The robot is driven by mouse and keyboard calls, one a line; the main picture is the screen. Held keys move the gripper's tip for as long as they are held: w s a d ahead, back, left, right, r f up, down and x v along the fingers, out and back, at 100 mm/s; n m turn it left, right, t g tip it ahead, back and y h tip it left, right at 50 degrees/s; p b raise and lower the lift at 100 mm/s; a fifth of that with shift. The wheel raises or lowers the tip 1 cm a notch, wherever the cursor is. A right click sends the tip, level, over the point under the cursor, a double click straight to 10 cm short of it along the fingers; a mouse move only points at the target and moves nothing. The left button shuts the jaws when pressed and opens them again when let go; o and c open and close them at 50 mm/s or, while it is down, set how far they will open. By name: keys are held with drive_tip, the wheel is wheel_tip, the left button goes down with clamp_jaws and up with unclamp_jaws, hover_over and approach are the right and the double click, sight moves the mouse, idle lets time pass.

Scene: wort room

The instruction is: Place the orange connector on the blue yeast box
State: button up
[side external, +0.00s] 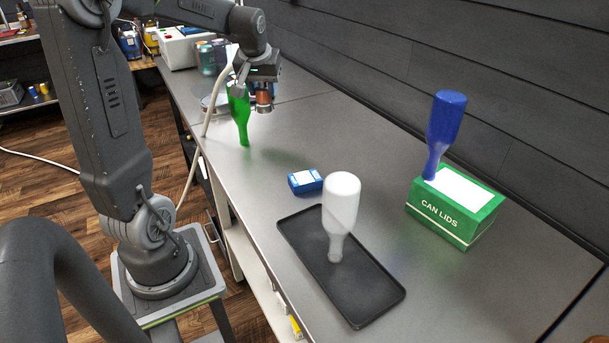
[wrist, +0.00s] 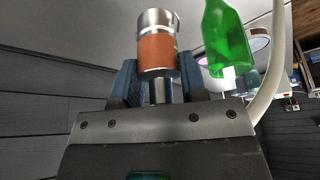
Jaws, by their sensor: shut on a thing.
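The orange connector (side external: 264,98), with metal ends, is held in my gripper (side external: 263,88) above the far part of the bench. In the wrist view the connector (wrist: 157,52) sits between the two dark blue fingers of my gripper (wrist: 158,80), which is shut on it. The blue yeast box (side external: 305,181) is small and lies flat on the bench, nearer the side camera and to the right of my gripper. Its top looks clear. The connector is well apart from it.
A green bottle (side external: 240,118) stands neck-down close beside my gripper. A white bottle (side external: 342,200) stands neck-down on a black tray (side external: 375,292) near the blue box. A blue bottle (side external: 446,118) stands on a green CAN LIDS box (side external: 452,222) at the right.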

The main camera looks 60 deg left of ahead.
drive_tip(key=s+d+m, duration=0.1)
drive_tip(key=s+d, duration=0.4)
drive_tip(key=d, duration=0.1)
hover_over(305, 177)
wheel_tip(305, 177, down, 8)
drive_tip(key=shift+f, duration=2)
drive_tip(key=shift+f, duration=0.15)
drive_tip(key=o, duration=1)
